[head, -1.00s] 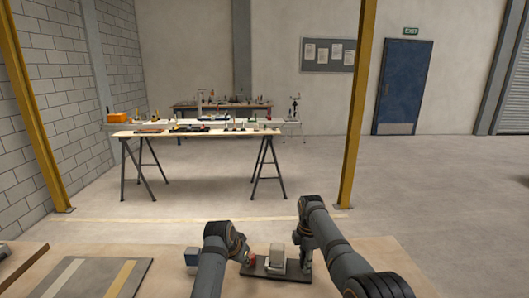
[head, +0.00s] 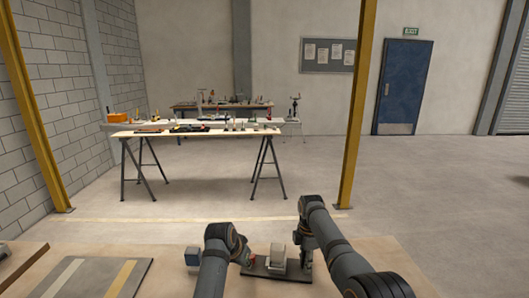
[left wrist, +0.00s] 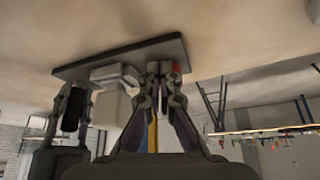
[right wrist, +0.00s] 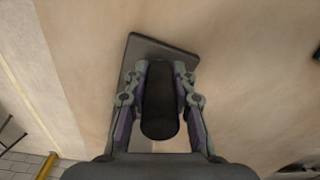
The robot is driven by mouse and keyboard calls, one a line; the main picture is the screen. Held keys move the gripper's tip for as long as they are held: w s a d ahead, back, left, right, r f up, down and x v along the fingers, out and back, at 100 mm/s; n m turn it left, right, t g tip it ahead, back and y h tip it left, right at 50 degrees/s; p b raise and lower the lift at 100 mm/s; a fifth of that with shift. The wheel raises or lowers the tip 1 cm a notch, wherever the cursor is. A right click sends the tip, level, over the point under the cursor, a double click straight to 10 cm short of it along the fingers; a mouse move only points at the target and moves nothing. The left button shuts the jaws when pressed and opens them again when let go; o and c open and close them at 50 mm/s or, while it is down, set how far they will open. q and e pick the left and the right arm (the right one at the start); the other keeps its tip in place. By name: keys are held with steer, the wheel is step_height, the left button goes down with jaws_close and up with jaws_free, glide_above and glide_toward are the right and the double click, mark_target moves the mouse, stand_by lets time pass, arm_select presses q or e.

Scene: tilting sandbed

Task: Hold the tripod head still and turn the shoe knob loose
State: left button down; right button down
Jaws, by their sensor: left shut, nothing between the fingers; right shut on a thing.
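The tripod head seems to be the pale block (head: 278,255) on a dark base plate (head: 270,272) at the bench's front; the block and plate also show in the left wrist view. My right gripper (head: 306,260) is shut on a dark cylinder (right wrist: 160,100) at the plate's right end. My left gripper (left wrist: 160,82) is shut and empty at the plate's other end, beside the block. A small red part (left wrist: 176,68), possibly the shoe knob, shows close behind its fingertips, mostly hidden. I cannot tell whether the fingers touch it.
A dark mat (head: 92,278) with light stripes lies further left on the bench. The bench right of my right arm is clear. A trestle table (head: 200,133) with tools stands far back.

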arm_select(q)
step_height(320, 180, up, 6)
stand_by(0.4)
steer(key=shift+w+a+f, duration=0.25)
steer(key=shift+a+f, duration=0.05)
steer(key=shift+f, duration=0.7)
steer(key=shift+w+a+f, duration=0.3)
steer(key=shift+a+f, duration=0.05)
steer(key=shift+f, duration=0.7)
steer(key=shift+w+a+f, duration=0.25)
steer(key=shift+a+f, duration=0.05)
steer(key=shift+f, duration=0.7)
steer(key=shift+w+d, duration=0.4)
steer(key=shift+d, duration=0.1)
steer(key=shift+s+d, duration=0.4)
steer(key=shift+d, duration=0.2)
steer(key=shift+s, duration=0.1)
